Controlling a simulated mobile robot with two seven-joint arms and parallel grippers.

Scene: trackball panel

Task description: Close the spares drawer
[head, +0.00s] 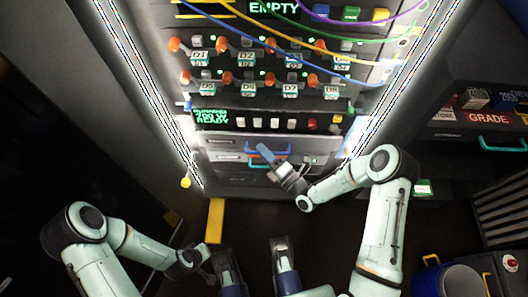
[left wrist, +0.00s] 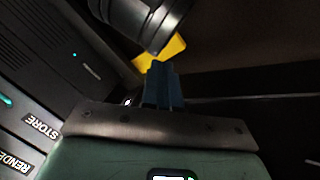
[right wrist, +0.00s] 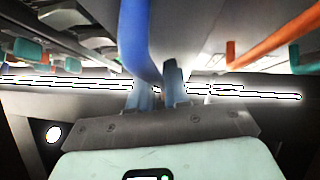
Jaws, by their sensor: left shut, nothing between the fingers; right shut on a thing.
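The drawers (head: 222,143) sit low under the lit panel, with blue, red and teal handles stacked at their middle. Their labels are too small to read, so I cannot tell which is the spares drawer or how far any stands out. My right gripper (right wrist: 158,92) is shut on a blue handle (right wrist: 135,40), which rises from between the fingers in the right wrist view. In the head view this gripper (head: 268,158) partly hides the drawer handles. My left gripper (left wrist: 162,86) is shut and empty, low and away from the drawers.
An orange handle (right wrist: 262,40) and a teal handle (right wrist: 300,56) are near the right gripper. A yellow bar (head: 215,222) lies below the drawers. A shelf unit with a GRADE label (head: 487,118) and a blue bin (head: 455,280) stand at the right. Cables hang across the upper panel.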

